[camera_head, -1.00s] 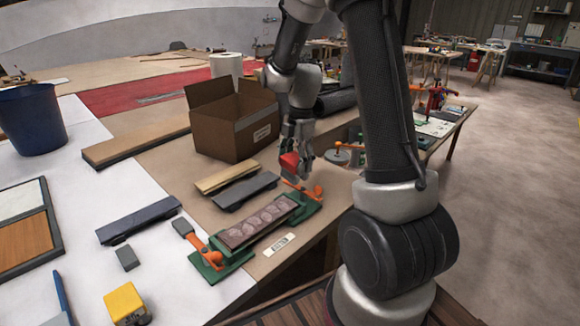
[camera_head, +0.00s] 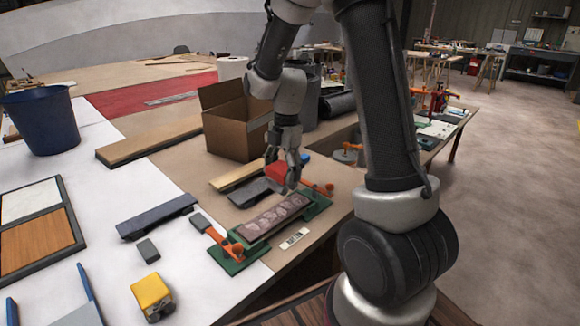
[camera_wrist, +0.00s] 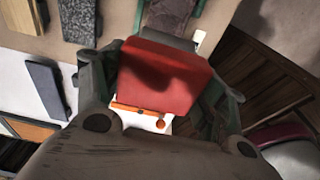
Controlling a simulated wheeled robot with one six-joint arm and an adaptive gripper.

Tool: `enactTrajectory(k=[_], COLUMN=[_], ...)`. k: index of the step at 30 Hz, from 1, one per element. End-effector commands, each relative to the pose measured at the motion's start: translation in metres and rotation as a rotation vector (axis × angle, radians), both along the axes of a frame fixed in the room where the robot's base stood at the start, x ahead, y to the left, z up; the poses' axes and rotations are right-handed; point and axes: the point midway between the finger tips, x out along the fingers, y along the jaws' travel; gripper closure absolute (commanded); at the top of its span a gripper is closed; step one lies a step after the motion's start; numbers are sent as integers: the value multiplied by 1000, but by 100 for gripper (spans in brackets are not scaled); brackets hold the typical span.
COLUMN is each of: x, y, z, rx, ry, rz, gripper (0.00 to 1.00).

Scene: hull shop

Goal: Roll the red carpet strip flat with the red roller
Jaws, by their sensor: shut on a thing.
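My gripper (camera_head: 283,163) is shut on a red block-shaped thing, which I take for the red roller (camera_head: 279,173). In the wrist view this red roller (camera_wrist: 165,77) sits between my fingers; no rolling drum shows clearly. The strip (camera_head: 272,217) is dark reddish brown with pale round marks. It lies on a green board (camera_head: 318,203), with an orange clamp at each end, the near clamp (camera_head: 222,243) and the far clamp (camera_head: 318,188). The roller is just behind the strip's far end in the head view; contact cannot be told.
A grey block (camera_head: 255,192) and a wooden block (camera_head: 236,175) lie close left of my gripper. An open cardboard box (camera_head: 228,132) stands behind. A dark bar (camera_head: 157,216), a small grey block (camera_head: 147,249), a yellow block (camera_head: 152,293) and a blue bucket (camera_head: 42,122) are left.

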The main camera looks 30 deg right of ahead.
Motion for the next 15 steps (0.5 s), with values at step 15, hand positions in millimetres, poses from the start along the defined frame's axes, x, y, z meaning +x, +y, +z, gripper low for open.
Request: enactTrajectory(k=[15], x=[-21], y=[66], z=[0], rx=[0], ry=[-2], rz=[4], gripper=[72])
